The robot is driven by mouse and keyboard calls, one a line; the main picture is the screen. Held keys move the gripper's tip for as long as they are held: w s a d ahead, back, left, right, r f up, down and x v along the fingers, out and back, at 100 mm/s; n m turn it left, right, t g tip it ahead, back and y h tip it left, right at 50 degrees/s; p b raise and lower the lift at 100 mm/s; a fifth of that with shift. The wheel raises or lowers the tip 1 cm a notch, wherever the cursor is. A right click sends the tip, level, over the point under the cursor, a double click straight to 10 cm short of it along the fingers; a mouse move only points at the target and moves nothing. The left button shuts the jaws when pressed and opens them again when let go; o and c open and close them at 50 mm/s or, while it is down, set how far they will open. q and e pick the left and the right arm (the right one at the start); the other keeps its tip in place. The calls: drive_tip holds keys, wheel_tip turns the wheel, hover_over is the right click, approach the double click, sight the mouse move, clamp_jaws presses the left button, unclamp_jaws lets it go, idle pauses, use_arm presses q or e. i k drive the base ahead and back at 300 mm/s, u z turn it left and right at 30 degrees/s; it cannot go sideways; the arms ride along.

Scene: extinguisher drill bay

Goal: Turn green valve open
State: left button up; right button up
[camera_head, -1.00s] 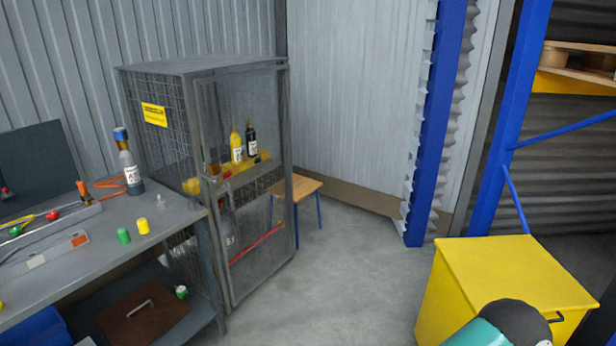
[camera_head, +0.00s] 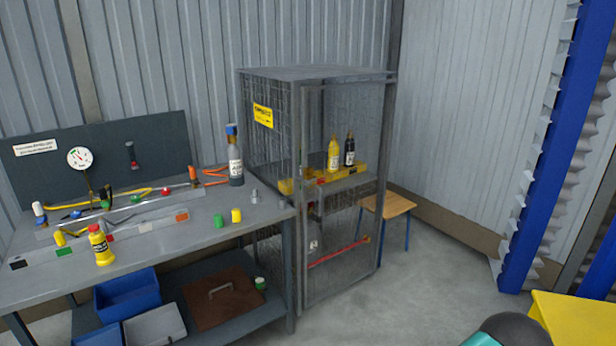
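The workbench (camera_head: 190,240) stands at the left. On it a long grey manifold rail (camera_head: 125,215) carries small coloured knobs. A small green knob (camera_head: 105,205) sits on the rail, with a red knob (camera_head: 165,191) to its right; the green one looks most like the green valve, but it is too small to tell its position. A loose green cap (camera_head: 219,219) stands on the bench beside a yellow cap (camera_head: 236,215). Neither of my grippers is in view; only a teal and black part of my arm shows at the bottom right.
A pressure gauge (camera_head: 79,158) stands before the dark back panel. A yellow bottle (camera_head: 101,246) and a grey bottle (camera_head: 236,167) stand on the bench. A mesh cage (camera_head: 338,250) adjoins its right end. A wooden stool (camera_head: 388,206) and yellow bin (camera_head: 575,322) are further right. Floor between is clear.

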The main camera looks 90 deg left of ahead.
sight(136, 199)
drive_tip(key=u, duration=0.15)
drive_tip(key=i, duration=0.25)
drive_tip(key=u, duration=2.65)
drive_tip(key=i, duration=0.25)
drive_tip(key=u, duration=1.6)
drive_tip(key=k, duration=0.5)
drive_tip(key=u, duration=0.55)
drive_tip(key=i, duration=1.6)
drive_tip(key=z, duration=0.5)
